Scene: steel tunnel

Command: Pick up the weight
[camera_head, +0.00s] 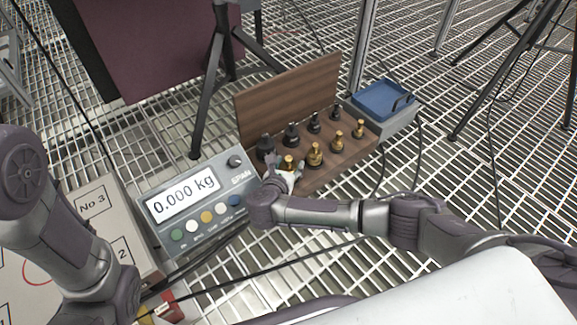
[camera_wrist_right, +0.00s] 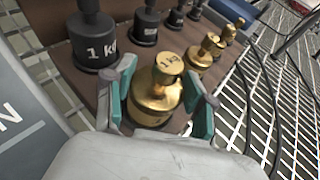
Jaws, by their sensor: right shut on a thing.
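A brass weight marked 1 kg (camera_wrist_right: 154,92) stands upright between the two teal finger pads of my right gripper (camera_wrist_right: 164,103) in the right wrist view. The gripper is shut on it. The weight is at the near left end of a wooden weight box (camera_head: 322,177); I cannot tell whether its base touches the box floor. In the head view my right gripper (camera_head: 285,173) reaches the box from the right and partly hides this weight. My left arm enters at the left edge of the head view, but its gripper is not shown.
Several brass weights (camera_head: 316,153) and black weights (camera_head: 291,135) stand close by in the box, including a black 1 kg weight (camera_wrist_right: 93,40). A scale (camera_head: 190,200) reading 0.000 kg is left of it. A blue tray (camera_head: 378,102) is at right. Tripod legs (camera_head: 207,90) rise behind.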

